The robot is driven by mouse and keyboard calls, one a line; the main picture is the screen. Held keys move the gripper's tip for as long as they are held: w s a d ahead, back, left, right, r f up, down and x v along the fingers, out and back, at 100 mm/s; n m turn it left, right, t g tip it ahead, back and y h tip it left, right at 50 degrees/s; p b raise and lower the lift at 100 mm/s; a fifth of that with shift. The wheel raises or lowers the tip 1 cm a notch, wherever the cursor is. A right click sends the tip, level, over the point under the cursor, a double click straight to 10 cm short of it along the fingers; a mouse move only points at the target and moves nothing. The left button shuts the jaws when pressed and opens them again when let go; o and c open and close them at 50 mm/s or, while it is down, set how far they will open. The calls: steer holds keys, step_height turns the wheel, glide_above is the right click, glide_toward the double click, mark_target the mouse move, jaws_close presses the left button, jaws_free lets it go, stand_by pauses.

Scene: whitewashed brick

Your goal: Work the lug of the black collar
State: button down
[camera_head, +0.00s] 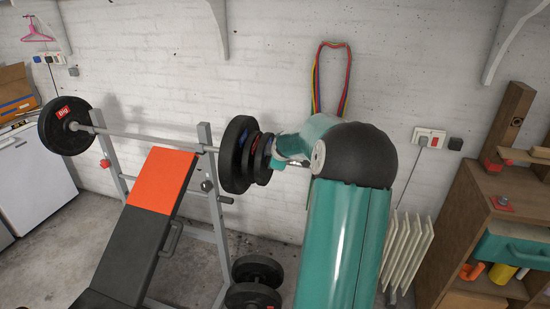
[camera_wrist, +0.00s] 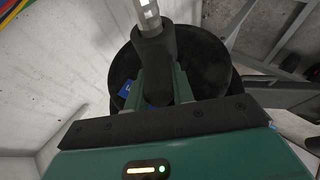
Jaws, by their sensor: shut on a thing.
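The black collar (camera_wrist: 153,50) sits around the bar's silver end (camera_wrist: 148,12) in the wrist view, in front of a round black plate (camera_wrist: 207,62). Its dark lower part, which I take for the lug, runs down between my two green fingers. My gripper (camera_wrist: 160,88) is shut on it, one finger on each side. The contact is partly hidden, so I cannot tell how the lug is turned. In the head view my gripper (camera_head: 275,161) is at the barbell's right end, by the plates (camera_head: 238,155). My own wrist hides the collar there.
The barbell rests on a grey rack (camera_head: 213,190) over a black bench with an orange pad (camera_head: 162,180). Loose plates (camera_head: 255,285) stand on the floor below. A white radiator (camera_head: 403,250) and wooden shelves (camera_head: 455,235) are at the right. Colored bands (camera_head: 348,75) hang on the brick wall.

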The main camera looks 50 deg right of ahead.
steer(key=c, duration=1.1)
jaws_free()
steer(key=shift+d, duration=0.1)
steer(key=shift+v, duration=6.95)
steer(key=shift+f, duration=0.1)
